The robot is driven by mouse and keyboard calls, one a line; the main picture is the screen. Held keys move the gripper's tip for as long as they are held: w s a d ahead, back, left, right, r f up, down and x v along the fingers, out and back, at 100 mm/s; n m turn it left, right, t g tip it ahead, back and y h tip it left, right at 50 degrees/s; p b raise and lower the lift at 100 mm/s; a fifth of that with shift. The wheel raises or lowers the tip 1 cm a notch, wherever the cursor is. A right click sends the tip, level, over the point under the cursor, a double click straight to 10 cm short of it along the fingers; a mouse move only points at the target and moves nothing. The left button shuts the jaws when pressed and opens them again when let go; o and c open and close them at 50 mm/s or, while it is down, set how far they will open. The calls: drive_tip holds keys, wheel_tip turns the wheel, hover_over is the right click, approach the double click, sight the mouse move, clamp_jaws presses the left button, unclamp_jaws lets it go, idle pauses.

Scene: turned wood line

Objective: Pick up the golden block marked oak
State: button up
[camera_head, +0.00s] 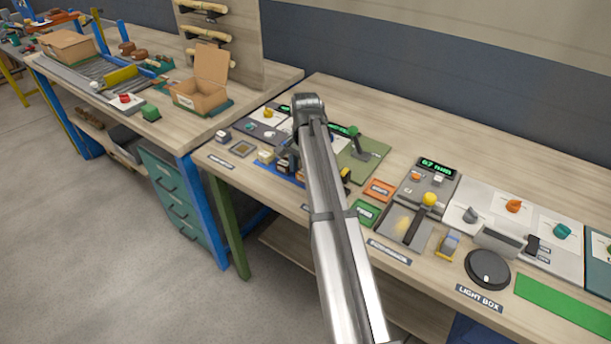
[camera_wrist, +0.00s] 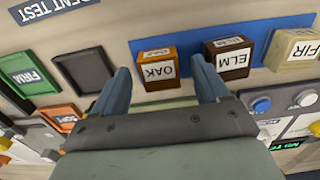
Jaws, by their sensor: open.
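The golden-brown block marked OAK (camera_wrist: 158,71) stands on a blue strip (camera_wrist: 187,66) in the wrist view, with labels on its top and front. My gripper (camera_wrist: 160,64) is open, its two blue-grey fingers on either side of the oak block in the picture. I cannot tell whether the fingers are down at its height; no contact shows. A dark brown block marked ELM (camera_wrist: 230,60) stands just right of it, close to the right fingertip. In the head view my arm covers much of this spot, and I cannot make out the oak block there.
A pale block marked FIR (camera_wrist: 292,52) stands farther right in the wrist view. A green FIRM tile (camera_wrist: 28,76), a dark square tray (camera_wrist: 84,69) and an orange tile (camera_wrist: 62,119) lie to the left. In the head view, a yellow-knobbed lever (camera_head: 429,199) stands up on the bench.

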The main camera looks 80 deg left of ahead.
drive_tip(key=c, duration=1.1)
drive_tip(key=shift+c, duration=0.2)
